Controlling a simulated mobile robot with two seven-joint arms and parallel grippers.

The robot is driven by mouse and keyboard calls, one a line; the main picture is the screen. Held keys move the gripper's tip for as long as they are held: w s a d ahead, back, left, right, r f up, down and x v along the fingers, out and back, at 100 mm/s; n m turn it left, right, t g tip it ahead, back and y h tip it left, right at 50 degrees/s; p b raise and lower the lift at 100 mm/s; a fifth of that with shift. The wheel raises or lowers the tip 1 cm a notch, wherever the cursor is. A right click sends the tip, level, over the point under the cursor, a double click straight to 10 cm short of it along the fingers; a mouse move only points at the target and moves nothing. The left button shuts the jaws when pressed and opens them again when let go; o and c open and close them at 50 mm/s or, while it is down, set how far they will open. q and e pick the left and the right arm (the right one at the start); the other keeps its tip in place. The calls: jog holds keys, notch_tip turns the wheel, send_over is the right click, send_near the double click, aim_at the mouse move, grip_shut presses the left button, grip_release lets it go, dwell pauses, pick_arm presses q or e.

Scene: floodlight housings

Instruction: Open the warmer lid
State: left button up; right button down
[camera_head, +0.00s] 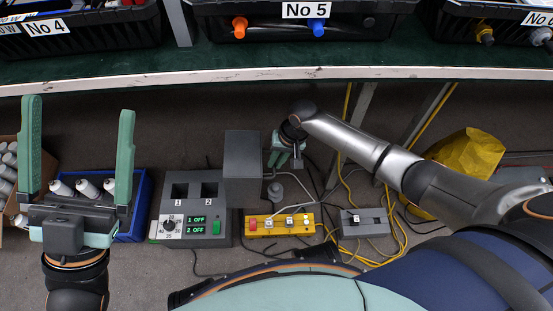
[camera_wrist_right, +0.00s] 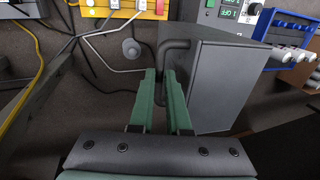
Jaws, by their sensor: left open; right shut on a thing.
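The warmer (camera_head: 189,232) is a grey box on the floor with a dial, a green display reading OFF for 1 and 2, and two dark slots that show uncovered. A plain grey box-shaped part (camera_head: 243,155), apparently its lid, stands up at its right rear; it also shows in the right wrist view (camera_wrist_right: 215,90). It carries a dark bar handle (camera_wrist_right: 174,45). My right gripper (camera_head: 284,150) is at that part's right side, and its green fingers (camera_wrist_right: 167,75) are shut on the handle. My left gripper (camera_head: 78,110) is wide open and empty, left of the warmer.
A blue crate (camera_head: 143,205) with white bottles stands left of the warmer. A yellow switch box (camera_head: 279,223), a grey box (camera_head: 364,222) and loose cables lie to the right, with a yellow bag (camera_head: 468,155) beyond. A table edge (camera_head: 270,75) with black crates crosses the top.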

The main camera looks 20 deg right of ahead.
aim_at(245, 162)
jog(key=shift+h, duration=0.5)
jog(key=a+r+p, duration=0.1)
jog(key=a+p, duration=0.1)
jog(key=w+a+r+p, duration=0.1)
jog(key=a, duration=0.1)
jog(key=w+a+r+p, duration=0.1)
jog(key=a+r+p, duration=0.1)
jog(key=a, duration=0.1)
jog(key=shift+p, duration=0.3)
jog(key=shift+w+a, duration=0.1)
jog(key=shift+a, duration=0.35)
pick_arm(q)
notch_tip(245, 162, up, 7)
jog(key=shift+s+a+f+m, duration=0.15)
jog(key=shift+a+m, duration=0.15)
jog(key=shift+a, duration=0.1)
pick_arm(e)
jog(key=c, duration=0.9)
grip_release()
pick_arm(q)
jog(key=shift+f, duration=0.1)
pick_arm(e)
jog(key=shift+d, duration=0.1)
